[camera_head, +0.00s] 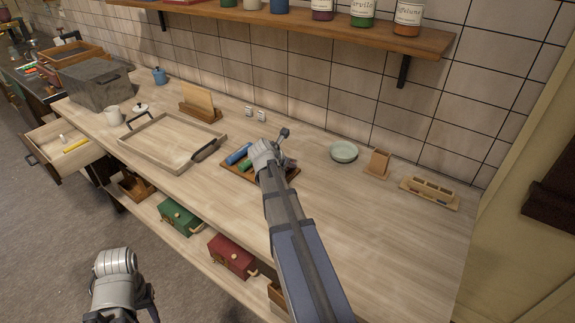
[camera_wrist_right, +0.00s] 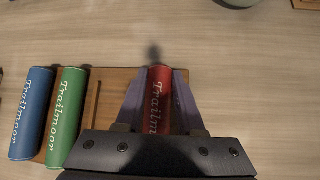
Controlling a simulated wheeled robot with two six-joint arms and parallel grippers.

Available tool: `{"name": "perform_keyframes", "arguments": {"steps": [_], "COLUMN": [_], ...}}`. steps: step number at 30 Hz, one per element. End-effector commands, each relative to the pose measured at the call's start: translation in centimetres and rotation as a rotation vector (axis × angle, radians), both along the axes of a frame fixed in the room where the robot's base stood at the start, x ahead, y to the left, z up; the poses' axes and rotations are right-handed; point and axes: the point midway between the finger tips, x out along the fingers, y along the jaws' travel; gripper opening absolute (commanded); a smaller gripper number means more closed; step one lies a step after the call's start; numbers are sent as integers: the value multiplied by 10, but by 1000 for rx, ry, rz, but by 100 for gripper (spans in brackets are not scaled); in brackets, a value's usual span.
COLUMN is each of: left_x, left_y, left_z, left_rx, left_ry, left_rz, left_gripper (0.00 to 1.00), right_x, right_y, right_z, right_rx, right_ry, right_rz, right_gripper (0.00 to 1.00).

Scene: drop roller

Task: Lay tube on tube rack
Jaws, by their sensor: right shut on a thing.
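A red tube (camera_wrist_right: 159,95) with white lettering is between the fingers of my right gripper (camera_wrist_right: 158,80) in the right wrist view. The gripper is shut on it, over the wooden tube rack (camera_wrist_right: 115,76). I cannot tell whether the tube touches the rack. A green tube (camera_wrist_right: 67,117) and a blue tube (camera_wrist_right: 30,112) lie side by side at the rack's left. In the head view, my right arm hides the red tube and much of the rack (camera_head: 293,173); the blue tube (camera_head: 238,154) shows left of it. My left arm is at the lower left; its fingers are unclear.
A wooden tray (camera_head: 148,158) with dark handles is left of the rack. A pale green bowl (camera_head: 343,151), a small wooden holder (camera_head: 378,164) and a wooden organiser (camera_head: 430,190) stand to the right. A bottle shelf (camera_head: 300,22) hangs above. The front right counter is clear.

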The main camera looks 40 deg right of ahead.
Motion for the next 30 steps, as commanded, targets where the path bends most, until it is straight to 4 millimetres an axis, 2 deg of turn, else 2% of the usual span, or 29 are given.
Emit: {"name": "perform_keyframes", "arguments": {"steps": [3,4,7,17,30], "left_x": [0,0,0,0,0], "left_y": [0,0,0,0,0], "left_z": [-4,-4,-3,2,62], "left_rx": [0,0,0,0,0], "left_ry": [0,0,0,0,0], "left_rz": [0,0,0,0,0], "left_gripper": [45,45,45,45,45], "right_x": [0,0,0,-1,-26], "right_y": [0,0,0,0,52], "right_z": [-4,-4,-3,2,62], "right_rx": [0,0,0,1,0], "right_ry": [0,0,0,1,0], "right_rz": [0,0,0,-2,1], "right_gripper": [0,38,50,50,50]}}
